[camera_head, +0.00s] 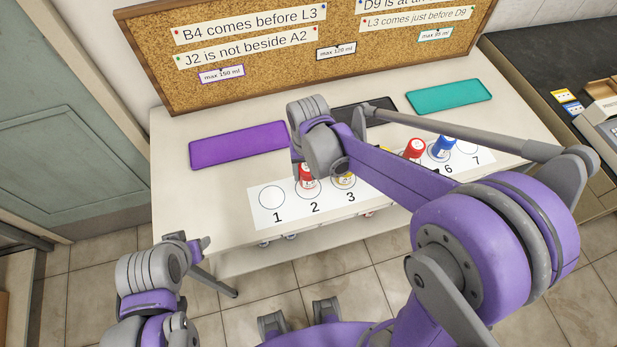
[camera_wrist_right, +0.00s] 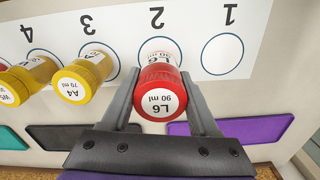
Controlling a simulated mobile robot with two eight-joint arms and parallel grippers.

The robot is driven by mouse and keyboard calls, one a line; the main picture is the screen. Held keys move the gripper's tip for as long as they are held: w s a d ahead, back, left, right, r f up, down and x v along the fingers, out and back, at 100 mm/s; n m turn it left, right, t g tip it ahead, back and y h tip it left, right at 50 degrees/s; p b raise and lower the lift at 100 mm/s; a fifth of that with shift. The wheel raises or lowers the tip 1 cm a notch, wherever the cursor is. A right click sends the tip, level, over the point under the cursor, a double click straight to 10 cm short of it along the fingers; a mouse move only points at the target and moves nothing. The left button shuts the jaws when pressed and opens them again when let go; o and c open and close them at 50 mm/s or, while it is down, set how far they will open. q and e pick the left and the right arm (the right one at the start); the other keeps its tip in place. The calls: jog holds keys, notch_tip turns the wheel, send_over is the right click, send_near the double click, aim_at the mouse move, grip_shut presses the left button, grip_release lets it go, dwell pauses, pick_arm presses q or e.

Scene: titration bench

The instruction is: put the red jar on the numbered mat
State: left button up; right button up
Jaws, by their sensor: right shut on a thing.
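The red jar (camera_wrist_right: 160,92), with a white lid label reading L6 90 ml, is between the two fingers of my right gripper (camera_wrist_right: 160,100) in the right wrist view. It stands at circle 2 of the white numbered mat (camera_wrist_right: 262,18), covering part of that circle; I cannot tell whether its base touches the mat. In the head view the red jar (camera_head: 307,178) shows below my right gripper, at number 2 of the mat (camera_head: 262,218). My left gripper (camera_head: 203,243) is low at the left, off the table; its fingers are unclear.
A yellow jar labelled A4 (camera_wrist_right: 85,80) stands beside the red jar at circle 3. Another red jar (camera_head: 414,149) and a blue jar (camera_head: 442,147) stand farther right. Circle 1 is empty. Purple (camera_head: 238,145) and teal (camera_head: 449,96) pads lie behind the mat.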

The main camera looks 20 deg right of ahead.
aim_at(308, 179)
jog(key=shift+f, duration=1.6)
jog(key=shift+f, duration=0.15)
jog(key=o, duration=1.4)
jog(key=shift+o, duration=0.2)
